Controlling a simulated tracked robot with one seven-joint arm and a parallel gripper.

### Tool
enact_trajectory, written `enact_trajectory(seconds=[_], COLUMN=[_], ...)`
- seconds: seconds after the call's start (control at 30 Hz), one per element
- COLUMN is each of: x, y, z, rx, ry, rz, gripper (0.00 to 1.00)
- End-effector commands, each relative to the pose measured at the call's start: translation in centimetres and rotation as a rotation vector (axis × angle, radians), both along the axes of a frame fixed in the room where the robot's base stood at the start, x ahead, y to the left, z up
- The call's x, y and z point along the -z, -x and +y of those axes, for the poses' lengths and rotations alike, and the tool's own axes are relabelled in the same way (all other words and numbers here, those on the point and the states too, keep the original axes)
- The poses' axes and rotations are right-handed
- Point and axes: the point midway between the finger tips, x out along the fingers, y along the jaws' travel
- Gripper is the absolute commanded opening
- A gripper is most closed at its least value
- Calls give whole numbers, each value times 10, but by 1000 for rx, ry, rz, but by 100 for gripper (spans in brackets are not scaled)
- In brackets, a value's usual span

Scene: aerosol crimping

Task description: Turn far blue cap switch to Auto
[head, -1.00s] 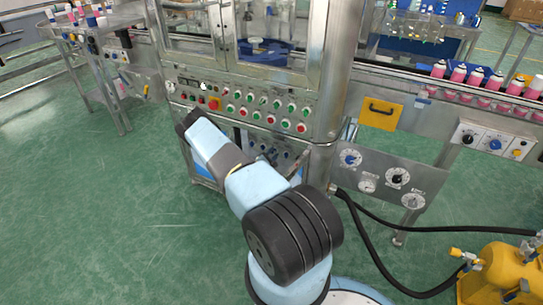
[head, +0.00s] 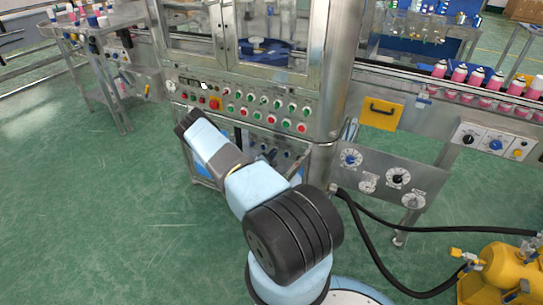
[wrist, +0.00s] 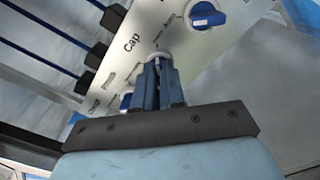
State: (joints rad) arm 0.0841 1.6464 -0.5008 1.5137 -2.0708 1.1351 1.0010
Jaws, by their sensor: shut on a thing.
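In the wrist view, my gripper (wrist: 158,85) is shut on a switch on a pale panel marked "Cap" (wrist: 130,42). A small blue part (wrist: 126,101) shows at the panel's lower left.
Dark blue rods with black ends (wrist: 95,52) stand left of the panel in the wrist view. In the head view, a button panel (head: 245,107) is above the arm's reach. A dial panel (head: 378,180), black hoses and a yellow tank (head: 510,270) are at right. Green floor is open at left.

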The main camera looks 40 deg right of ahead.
Motion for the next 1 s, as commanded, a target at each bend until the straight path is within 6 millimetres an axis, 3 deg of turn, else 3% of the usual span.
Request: enact_trajectory(seconds=[0.27,1.0], x=[1,0], y=[3,4], z=[-3,-4], rx=[4,8], ry=[65,332], rz=[161,806], gripper=[0,0])
